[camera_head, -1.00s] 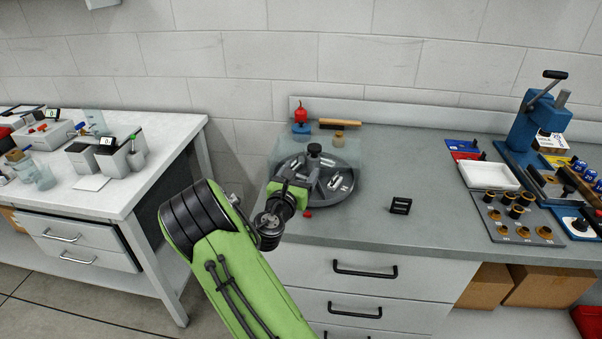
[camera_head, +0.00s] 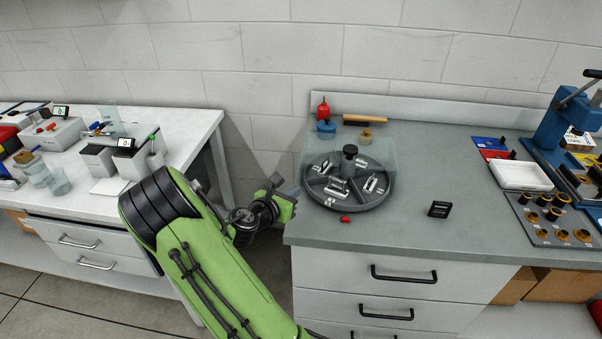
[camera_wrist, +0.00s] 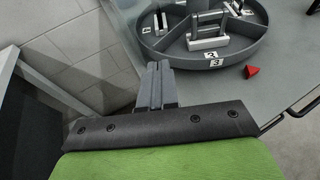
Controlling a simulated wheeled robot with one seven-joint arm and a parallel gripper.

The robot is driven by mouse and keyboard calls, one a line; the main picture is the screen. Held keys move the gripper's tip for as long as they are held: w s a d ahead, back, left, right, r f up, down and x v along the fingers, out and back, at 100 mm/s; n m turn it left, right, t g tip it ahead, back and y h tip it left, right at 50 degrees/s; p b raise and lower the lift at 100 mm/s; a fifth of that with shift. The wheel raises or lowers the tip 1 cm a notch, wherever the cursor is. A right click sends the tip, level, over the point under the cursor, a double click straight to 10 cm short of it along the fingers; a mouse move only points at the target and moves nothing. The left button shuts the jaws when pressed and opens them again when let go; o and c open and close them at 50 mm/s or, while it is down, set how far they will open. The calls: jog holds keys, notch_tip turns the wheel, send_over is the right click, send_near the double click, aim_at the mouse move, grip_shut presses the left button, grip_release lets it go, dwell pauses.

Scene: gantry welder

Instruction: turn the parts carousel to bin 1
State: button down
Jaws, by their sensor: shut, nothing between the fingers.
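The parts carousel (camera_head: 352,207) is a round dark grey tray on the grey bench, with dividers, silvery parts in its bins and a black centre knob (camera_head: 349,152). It also shows at the top of the wrist view (camera_wrist: 256,44). A red pointer (camera_head: 345,219) lies on the bench at its front; in the wrist view the pointer (camera_wrist: 251,71) is just right of rim labels reading 3 (camera_wrist: 216,63). The bin 1 label cannot be made out. My gripper (camera_head: 287,186) is shut and empty, left of the carousel and apart from it; its fingers (camera_wrist: 158,75) point toward the rim.
A clear guard (camera_head: 378,152) stands around the carousel's back. Behind are a red-topped bottle (camera_head: 323,110), a brush (camera_head: 365,119) and a small jar (camera_head: 366,136). A black holder (camera_head: 439,209) stands to the right. A gap separates this bench from the white table (camera_head: 200,125).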

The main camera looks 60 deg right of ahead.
aim_at(313, 179)
jog(key=x, duration=0.4)
jog(key=b+x, duration=0.1)
jog(key=x, duration=0.3)
jog(key=b+x, duration=0.1)
jog(key=x, duration=0.2)
jog(key=shift+d+r, duration=0.2)
jog(key=shift+d, duration=0.3)
jog(key=shift+w+d, duration=0.1)
jog(key=shift+d, duration=0.25)
jog(key=shift+r, duration=0.1)
jog(key=shift+w+d+r+p, duration=0.15)
jog(key=shift+w+d+p, duration=0.05)
jog(key=shift+p, duration=0.4)
jog(key=shift+w+d+p, duration=0.2)
jog(key=shift+d+p, duration=0.05)
jog(key=shift+p, duration=0.15)
jog(key=shift+d, duration=0.1)
